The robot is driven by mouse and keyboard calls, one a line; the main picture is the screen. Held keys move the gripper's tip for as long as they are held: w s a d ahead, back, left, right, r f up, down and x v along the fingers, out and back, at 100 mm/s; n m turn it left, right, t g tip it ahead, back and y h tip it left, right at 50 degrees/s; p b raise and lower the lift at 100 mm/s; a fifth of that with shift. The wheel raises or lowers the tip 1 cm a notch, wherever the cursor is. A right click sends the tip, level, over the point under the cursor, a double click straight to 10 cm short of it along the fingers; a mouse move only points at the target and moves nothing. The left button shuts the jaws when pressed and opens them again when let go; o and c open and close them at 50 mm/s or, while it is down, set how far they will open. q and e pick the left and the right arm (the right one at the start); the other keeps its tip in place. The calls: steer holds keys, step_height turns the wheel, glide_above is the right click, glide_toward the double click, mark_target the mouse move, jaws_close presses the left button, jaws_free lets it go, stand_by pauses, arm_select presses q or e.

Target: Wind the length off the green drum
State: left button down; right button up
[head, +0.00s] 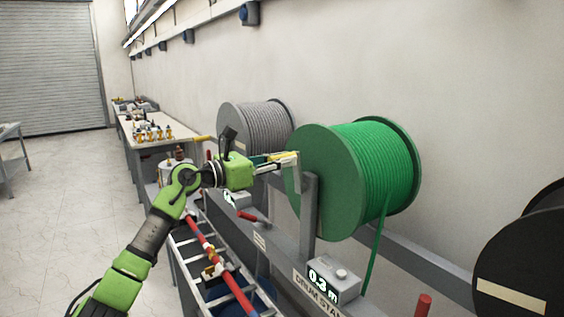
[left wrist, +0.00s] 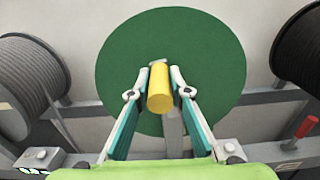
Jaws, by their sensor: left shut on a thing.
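The green drum (head: 330,178) stands on the grey drum stand, wound with green cable (head: 376,165). A free length of cable (head: 374,250) hangs down from its right side. My left gripper (head: 290,158) is at the drum's near face, shut on a yellow crank handle. In the left wrist view the yellow handle (left wrist: 160,88) lies between the fingertips, in front of the green flange (left wrist: 115,60). The counter (head: 333,282) under the drum reads 0.3 m. My right gripper does not show.
A grey drum (head: 230,128) stands behind the green one and a black drum (head: 530,250) at the right. Red levers (head: 423,305) stick up along the stand. A ladder-like rack (head: 205,262) runs below my left arm. Open floor lies left.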

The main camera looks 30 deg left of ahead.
mark_target(301, 181)
arm_select(q)
steer(key=shift+s+d+f+m+b, duration=0.15)
steer(key=shift+d+m+b, duration=0.2)
steer(key=shift+m+b, duration=0.2)
steer(key=s+d+f+m+b, duration=0.3)
steer(key=d+f+m+b, duration=0.3)
steer(key=m+b, duration=0.7)
steer(key=shift+s+d+b, duration=0.2)
steer(key=shift+d+b, duration=0.35)
steer(key=shift+d, duration=0.8)
steer(key=shift+m, duration=0.25)
steer(key=c, duration=2)
jaws_free()
steer(key=shift+c, duration=0.2)
steer(key=shift+o, duration=0.8)
steer(key=shift+a+r, duration=0.15)
